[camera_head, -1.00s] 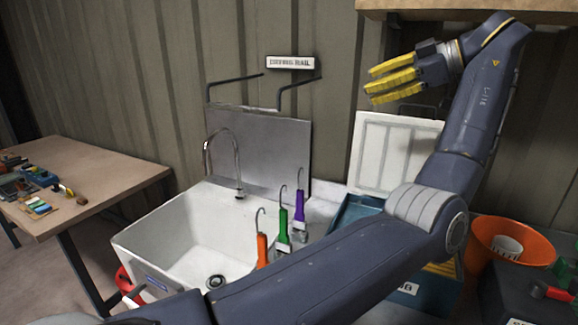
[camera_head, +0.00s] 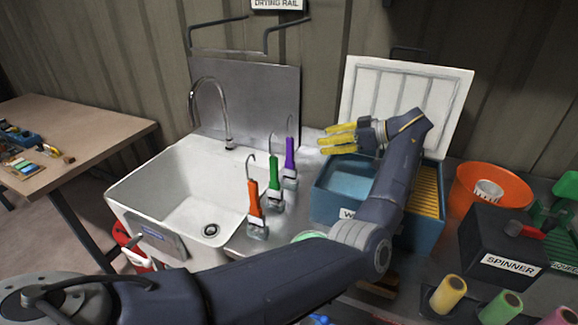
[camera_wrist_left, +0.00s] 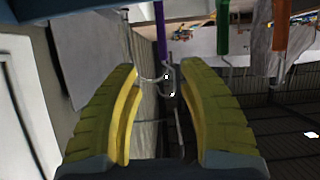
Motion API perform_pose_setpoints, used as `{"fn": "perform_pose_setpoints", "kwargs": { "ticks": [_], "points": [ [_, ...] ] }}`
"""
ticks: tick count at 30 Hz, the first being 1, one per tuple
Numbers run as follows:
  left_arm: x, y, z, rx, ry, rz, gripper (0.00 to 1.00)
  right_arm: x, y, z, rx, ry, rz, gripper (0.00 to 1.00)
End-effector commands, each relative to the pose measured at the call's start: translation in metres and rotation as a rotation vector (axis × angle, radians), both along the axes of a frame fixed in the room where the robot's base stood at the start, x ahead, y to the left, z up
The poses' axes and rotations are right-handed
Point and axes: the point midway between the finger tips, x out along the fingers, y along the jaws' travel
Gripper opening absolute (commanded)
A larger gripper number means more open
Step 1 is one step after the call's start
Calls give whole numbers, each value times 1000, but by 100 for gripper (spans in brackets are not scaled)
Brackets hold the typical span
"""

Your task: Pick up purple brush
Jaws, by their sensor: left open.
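The purple brush (camera_head: 290,160) stands upright beside the sink, the farthest back of a row of brushes with wire hooks on top. It also shows in the left wrist view (camera_wrist_left: 160,35), at the top between the fingers, partly cut off by the frame edge. My left gripper (camera_head: 325,138) is open and empty, with yellow fingers pointing left, to the right of the purple brush and apart from it. It also shows in the left wrist view (camera_wrist_left: 165,115). My right gripper is not in view.
A green brush (camera_head: 273,175) and an orange brush (camera_head: 254,203) stand close in front of the purple one. A white sink (camera_head: 130,190) with a faucet (camera_head: 228,125) lies left. A blue bin (camera_head: 330,205) with a white lid (camera_head: 430,100), an orange bucket (camera_head: 490,200) and a spinner (camera_head: 490,235) lie right.

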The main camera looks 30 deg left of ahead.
Motion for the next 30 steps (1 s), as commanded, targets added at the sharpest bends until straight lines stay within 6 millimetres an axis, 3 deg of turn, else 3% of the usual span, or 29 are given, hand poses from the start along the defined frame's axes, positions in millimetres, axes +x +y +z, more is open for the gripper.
{"fn": "perform_pose_setpoints", "kwargs": {
  "ticks": [10, 23, 30],
  "points": [
    [-6, 55, -22, 3, -1, 2, 41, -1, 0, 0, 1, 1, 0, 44],
    [-9, 78, -32, 1, 0, 1, 41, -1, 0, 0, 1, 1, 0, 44],
    [-16, 105, -44, 3, 0, 1, 41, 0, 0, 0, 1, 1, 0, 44]
  ]
}}
